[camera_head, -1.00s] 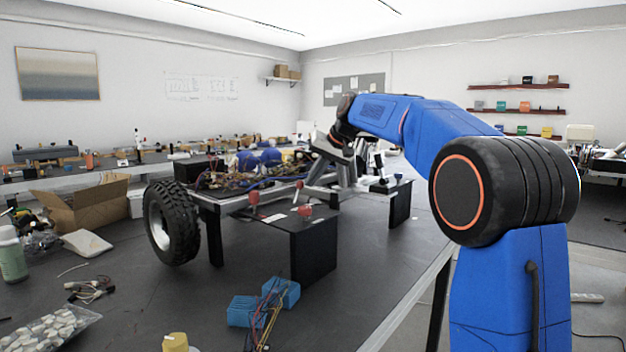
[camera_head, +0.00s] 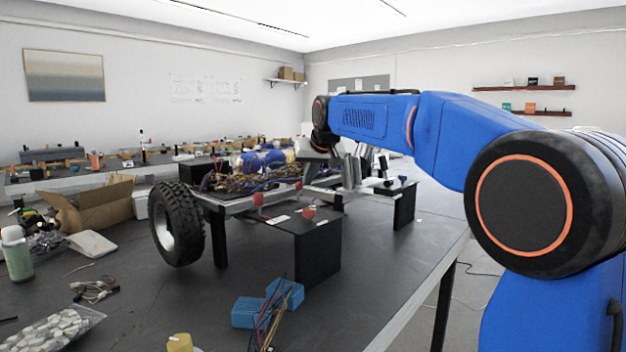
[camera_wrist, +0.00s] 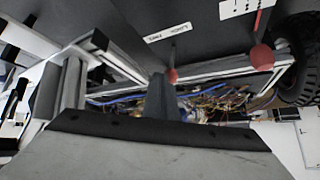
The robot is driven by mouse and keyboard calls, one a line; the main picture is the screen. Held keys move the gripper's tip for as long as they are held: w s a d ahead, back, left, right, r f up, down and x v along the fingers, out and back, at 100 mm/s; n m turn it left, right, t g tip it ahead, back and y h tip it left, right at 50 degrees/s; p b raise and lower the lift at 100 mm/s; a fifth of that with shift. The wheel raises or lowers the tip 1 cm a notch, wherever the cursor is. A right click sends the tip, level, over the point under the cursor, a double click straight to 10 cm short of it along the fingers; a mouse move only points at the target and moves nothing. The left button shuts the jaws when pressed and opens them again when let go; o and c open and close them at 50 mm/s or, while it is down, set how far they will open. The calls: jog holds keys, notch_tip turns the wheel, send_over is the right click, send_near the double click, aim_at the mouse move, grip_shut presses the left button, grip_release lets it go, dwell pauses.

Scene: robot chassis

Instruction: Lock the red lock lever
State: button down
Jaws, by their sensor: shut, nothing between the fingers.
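Two red ball-shaped lever knobs show at the black panel in the head view: one on the left (camera_head: 258,199) and one nearer on the right (camera_head: 308,211). In the wrist view one red knob (camera_wrist: 172,75) is just beyond my fingertips, and another red knob (camera_wrist: 262,57) is farther right on a red stem. A white label with lettering lies beside the first knob; I cannot read it surely. My gripper (camera_wrist: 163,95) is shut and empty, its tip close to the first knob in the picture; contact cannot be told. In the head view my gripper (camera_head: 352,168) is to the right of both knobs.
The chassis has a large black wheel (camera_head: 177,224) at left and wiring (camera_head: 240,182) on top. Blue blocks (camera_head: 268,303) with wires lie in front. A cardboard box (camera_head: 92,206) stands at left. The dark table (camera_head: 375,260) is clear to the right of the blue blocks.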

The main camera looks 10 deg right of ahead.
jog(key=shift+s+a+n+t+h, duration=0.4)
jog(key=shift+s+a+t+h, duration=0.15)
jog(key=shift+a+h, duration=0.2)
jog(key=shift+w+d, duration=0.1)
jog(key=shift+r, duration=0.1)
jog(key=shift+r, duration=0.7)
